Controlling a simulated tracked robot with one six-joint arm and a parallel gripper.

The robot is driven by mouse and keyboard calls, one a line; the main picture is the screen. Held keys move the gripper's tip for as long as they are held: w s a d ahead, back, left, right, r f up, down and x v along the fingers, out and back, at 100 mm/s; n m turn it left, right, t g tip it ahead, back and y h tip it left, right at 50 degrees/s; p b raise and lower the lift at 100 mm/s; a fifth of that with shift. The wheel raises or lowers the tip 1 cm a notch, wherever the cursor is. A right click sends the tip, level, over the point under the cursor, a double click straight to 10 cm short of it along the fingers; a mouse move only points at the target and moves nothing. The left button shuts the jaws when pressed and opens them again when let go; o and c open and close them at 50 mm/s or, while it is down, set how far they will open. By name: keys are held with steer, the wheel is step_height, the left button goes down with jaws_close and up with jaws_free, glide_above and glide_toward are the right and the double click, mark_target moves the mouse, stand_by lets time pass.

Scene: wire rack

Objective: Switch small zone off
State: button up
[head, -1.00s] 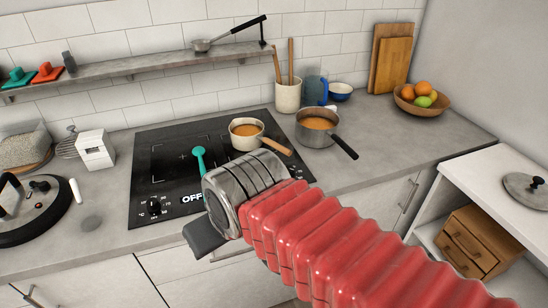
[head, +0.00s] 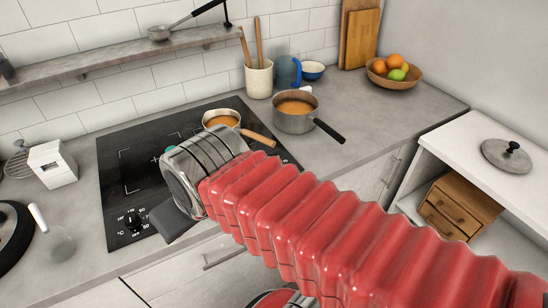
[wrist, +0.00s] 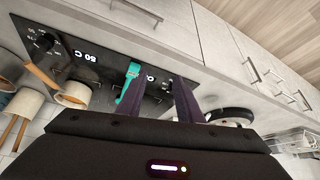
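The black cooktop (head: 118,175) lies on the counter, partly behind my arm in the head view. Its left knob (head: 132,220) shows at the front left; the display beside it is covered. In the wrist view, turned around, the other knob (wrist: 40,42) has a lit display (wrist: 85,57) reading 50 C. A second display is mostly hidden behind my fingers. My gripper (wrist: 168,82) is open and empty above the cooktop, its dark fingers slightly apart. I cannot tell which knob belongs to the small zone.
A cream saucepan (head: 221,118) with a wooden handle stands on the back of the cooktop. A steel pot (head: 296,112) stands to its right. A teal utensil (wrist: 130,75) lies near my fingers. A white box (head: 52,163) and a dark lid (head: 10,235) are at left.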

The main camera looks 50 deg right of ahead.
steer(key=shift+o, duration=1.4)
steer(key=shift+w+d+r, duration=0.1)
steer(key=shift+w+d, duration=0.1)
steer(key=shift+d, duration=0.05)
steer(key=shift+o, duration=0.2)
steer(key=w+d+g, duration=0.1)
steer(key=w+d, duration=0.2)
steer(key=d, duration=0.4)
steer(key=w+d+r+n, duration=0.1)
steer(key=w+d, duration=0.2)
steer(key=d, duration=0.5)
steer(key=shift+d+g, duration=0.2)
steer(key=shift+g, duration=0.2)
steer(key=s+d+f+n+y, duration=0.1)
steer(key=s+d+f, duration=0.1)
steer(key=d, duration=1.7)
steer(key=shift+d+f+n+t, duration=0.2)
steer(key=shift+n+t, duration=0.1)
steer(key=shift+n, duration=0.1)
steer(key=shift+s, duration=0.1)
steer(key=x, duration=1.3)
steer(key=shift+a+f, duration=0.1)
steer(key=shift+f, duration=0.25)
